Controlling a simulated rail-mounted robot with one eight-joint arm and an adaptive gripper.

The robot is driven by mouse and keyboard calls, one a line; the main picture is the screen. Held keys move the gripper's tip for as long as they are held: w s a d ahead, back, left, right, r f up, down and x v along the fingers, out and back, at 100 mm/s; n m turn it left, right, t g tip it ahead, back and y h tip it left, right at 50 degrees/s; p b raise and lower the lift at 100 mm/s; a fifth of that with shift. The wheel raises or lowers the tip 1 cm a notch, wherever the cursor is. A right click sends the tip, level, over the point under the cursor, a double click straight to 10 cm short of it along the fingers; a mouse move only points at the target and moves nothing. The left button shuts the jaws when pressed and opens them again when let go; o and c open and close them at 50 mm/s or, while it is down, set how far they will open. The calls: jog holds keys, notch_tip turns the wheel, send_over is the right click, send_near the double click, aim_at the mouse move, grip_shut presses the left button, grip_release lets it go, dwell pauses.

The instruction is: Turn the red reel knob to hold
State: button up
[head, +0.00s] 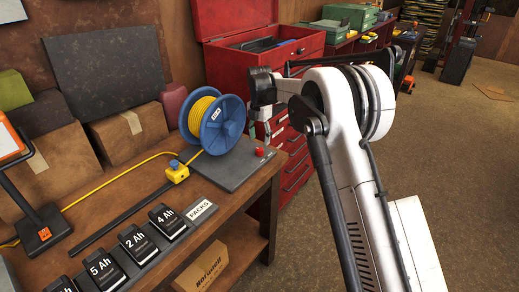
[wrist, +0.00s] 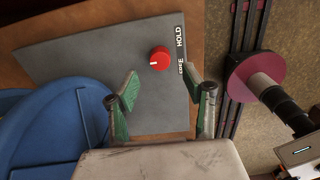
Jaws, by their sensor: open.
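The red reel knob (head: 260,151) sits on the grey base plate (head: 216,172) in front of the blue reel (head: 217,123) with yellow cord. In the wrist view the knob (wrist: 160,58) shows a white mark on its left side, beside a black label reading HOLD and a partly hidden word ending in "EE" (wrist: 181,45). My gripper (wrist: 163,92) is open and empty; its green-padded fingers stand apart, with the knob beyond the tips, between them and apart from both. In the head view my arm reaches toward the bench end, and the gripper is mostly hidden behind the wrist.
The blue reel (wrist: 50,135) stands close on the left in the wrist view. A red tool cabinet (head: 300,175) stands behind the bench (head: 235,205). Battery packs (head: 135,243) lie along the bench front. The floor on the right is open.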

aim_at(260, 149)
jog(key=shift+f, duration=2.95)
grip_shut()
